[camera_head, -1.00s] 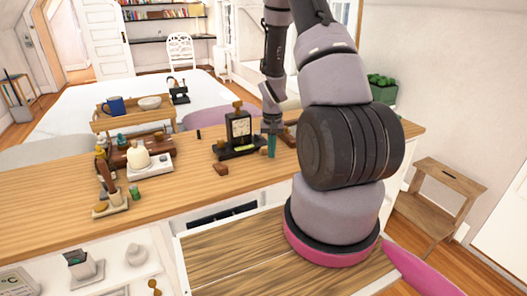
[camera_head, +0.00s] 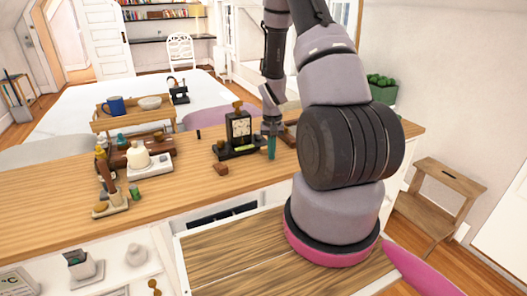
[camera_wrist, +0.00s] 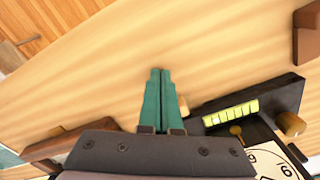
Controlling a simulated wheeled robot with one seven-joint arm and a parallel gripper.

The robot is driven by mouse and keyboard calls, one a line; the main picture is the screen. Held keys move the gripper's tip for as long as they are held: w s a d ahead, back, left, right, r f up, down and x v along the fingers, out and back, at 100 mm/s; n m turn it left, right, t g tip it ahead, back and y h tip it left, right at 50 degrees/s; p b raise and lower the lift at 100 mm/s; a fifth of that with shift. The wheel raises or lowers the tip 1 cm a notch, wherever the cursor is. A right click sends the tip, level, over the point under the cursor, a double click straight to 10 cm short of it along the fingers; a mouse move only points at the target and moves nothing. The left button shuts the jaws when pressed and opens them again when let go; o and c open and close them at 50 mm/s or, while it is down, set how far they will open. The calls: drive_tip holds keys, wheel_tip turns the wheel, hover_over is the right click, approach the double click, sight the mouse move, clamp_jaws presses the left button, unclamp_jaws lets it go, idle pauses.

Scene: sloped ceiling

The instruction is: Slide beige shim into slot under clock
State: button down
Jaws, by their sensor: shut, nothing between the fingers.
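The black clock (camera_head: 239,127) with a pale dial stands upright on a dark base on the counter. In the wrist view its dial (camera_wrist: 271,162) is at the lower right, beside the base (camera_wrist: 285,93) with a yellow-green strip. A small beige piece (camera_wrist: 183,105), probably the shim, shows between my fingers and the end of the base; it is partly hidden, so I cannot tell how far it sits in a slot. My gripper (camera_head: 271,155) has teal fingers, shut and empty, just right of the clock. The closed fingertips also show in the wrist view (camera_wrist: 160,72).
A brown block (camera_head: 221,169) lies in front of the clock; it is at the upper right in the wrist view (camera_wrist: 308,35). A brown wooden object (camera_wrist: 70,142) lies on the other side of my gripper. A white teapot-like item (camera_head: 138,156) stands farther left on the counter.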

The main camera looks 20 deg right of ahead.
drive_tip(key=shift+f, duration=0.55)
drive_tip(key=shift+s+f, duration=0.3)
drive_tip(key=shift+f, duration=0.15)
drive_tip(key=shift+w+a+r, duration=0.1)
drive_tip(key=shift+r, duration=0.1)
drive_tip(key=shift+r, duration=0.55)
drive_tip(key=shift+s+r, duration=0.4)
drive_tip(key=shift+r, duration=0.5)
drive_tip(key=shift+s+r, duration=0.45)
drive_tip(key=shift+r, duration=0.45)
drive_tip(key=shift+s+r, duration=0.4)
drive_tip(key=shift+r, duration=0.5)
drive_tip(key=shift+r, duration=0.1)
